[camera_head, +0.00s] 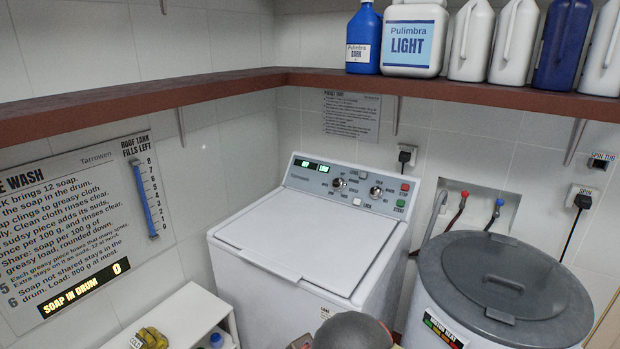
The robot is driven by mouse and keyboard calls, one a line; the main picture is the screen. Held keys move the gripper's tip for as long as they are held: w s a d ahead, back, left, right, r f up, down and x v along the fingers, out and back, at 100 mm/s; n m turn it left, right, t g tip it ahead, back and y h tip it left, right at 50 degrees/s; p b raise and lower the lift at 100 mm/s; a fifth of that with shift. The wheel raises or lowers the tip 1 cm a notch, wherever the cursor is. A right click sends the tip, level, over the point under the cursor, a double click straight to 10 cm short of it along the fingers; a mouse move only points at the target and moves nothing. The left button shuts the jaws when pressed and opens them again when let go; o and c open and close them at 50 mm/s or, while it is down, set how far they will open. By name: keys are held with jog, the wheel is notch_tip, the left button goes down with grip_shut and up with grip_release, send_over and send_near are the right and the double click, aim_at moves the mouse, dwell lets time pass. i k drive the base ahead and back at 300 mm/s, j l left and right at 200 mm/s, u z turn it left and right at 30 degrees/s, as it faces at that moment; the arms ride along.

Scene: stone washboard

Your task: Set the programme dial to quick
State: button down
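The white top-loading washing machine (300,245) stands in the middle with its lid shut. Its sloped panel at the back carries two dark round dials, a left dial (338,183) and a right dial (376,191). Small print surrounds both; I cannot read which is the programme dial or where either pointer stands. Two small lit green displays (314,166) are at the panel's left end. A red button (405,187) and a green button (400,203) are at its right end. My gripper is not in view.
A brown shelf (470,91) with several bottles overhangs the panel from behind. A grey-lidded spin tub (510,285) stands at right. A low white shelf unit (185,315) with a yellow item is at lower left. A grey rounded part, probably mine, shows at bottom centre.

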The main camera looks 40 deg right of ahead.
aim_at(338, 184)
jog(key=z, duration=1.2)
jog(key=i+j+z, duration=0.1)
jog(key=z, duration=0.3)
jog(key=i+j+z, duration=0.1)
jog(key=j+z, duration=0.25)
jog(key=z, duration=0.4)
jog(key=i+j+z, duration=0.2)
jog(key=j, duration=0.75)
jog(key=j+z, duration=0.2)
jog(key=j, duration=0.75)
